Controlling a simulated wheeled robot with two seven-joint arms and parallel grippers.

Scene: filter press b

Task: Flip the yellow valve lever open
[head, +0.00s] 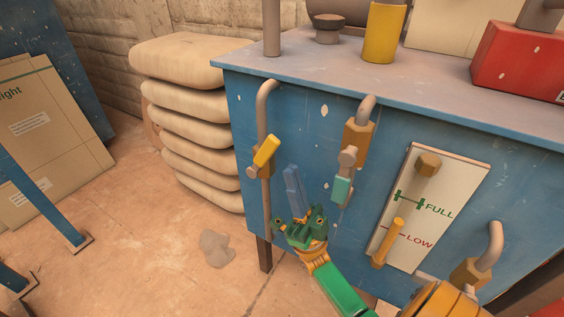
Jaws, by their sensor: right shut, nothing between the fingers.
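The yellow valve lever (266,151) is on the left vertical pipe (265,205) on the front of the blue cabinet. Its yellow grip slants up and to the right from a grey pivot on the pipe. My right gripper (292,172) has a green body and blue fingers, which are shut together and point upward. It is empty, to the right of the yellow lever and a little below it in the picture, with a visible gap between them. My left gripper is not in view.
A teal-ended lever (342,190) hangs from a brass fitting to the right of my gripper. Farther right is a FULL/LOW gauge plate (448,190). Stacked sacks (185,98) stand left of the blue cabinet (400,150). A yellow cup (383,35) and red box (517,65) stand on top.

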